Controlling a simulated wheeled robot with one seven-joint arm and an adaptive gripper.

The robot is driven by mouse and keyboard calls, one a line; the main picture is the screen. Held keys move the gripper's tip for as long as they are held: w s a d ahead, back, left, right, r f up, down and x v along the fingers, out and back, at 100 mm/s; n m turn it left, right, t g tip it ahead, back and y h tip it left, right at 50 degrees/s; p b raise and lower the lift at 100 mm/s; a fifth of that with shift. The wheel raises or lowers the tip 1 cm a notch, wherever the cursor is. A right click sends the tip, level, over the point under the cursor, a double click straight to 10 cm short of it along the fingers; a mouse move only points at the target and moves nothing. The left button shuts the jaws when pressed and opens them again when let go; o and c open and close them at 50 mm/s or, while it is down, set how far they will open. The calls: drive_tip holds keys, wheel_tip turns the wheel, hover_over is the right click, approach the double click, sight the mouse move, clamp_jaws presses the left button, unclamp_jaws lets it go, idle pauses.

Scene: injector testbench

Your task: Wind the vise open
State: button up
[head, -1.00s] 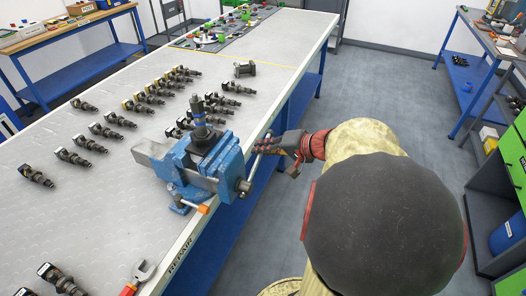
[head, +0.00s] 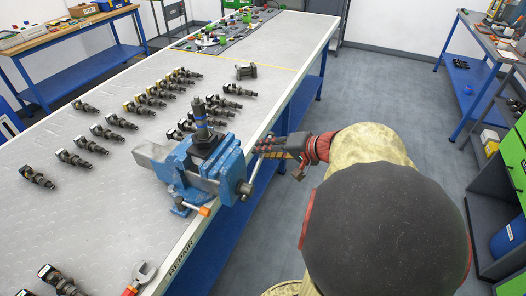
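The blue vise (head: 231,168) is mounted at the right edge of the long workbench in the head view. The vise's handle bar (head: 256,165) runs across the screw end on the front side, beyond the bench edge. My gripper (head: 266,147) reaches in from the right, its red and dark fingers at the upper part of this bar. The fingertips overlap the bar, so I cannot tell whether they are closed around it.
Several injectors (head: 108,133) lie in rows on the bench left of and behind the vise. A wrench (head: 141,277) lies near the front edge, and an orange-tipped clamp handle (head: 204,211) sits below the vise. The grey floor (head: 355,95) to the right is clear.

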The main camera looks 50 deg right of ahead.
drive_tip(key=v, duration=0.6)
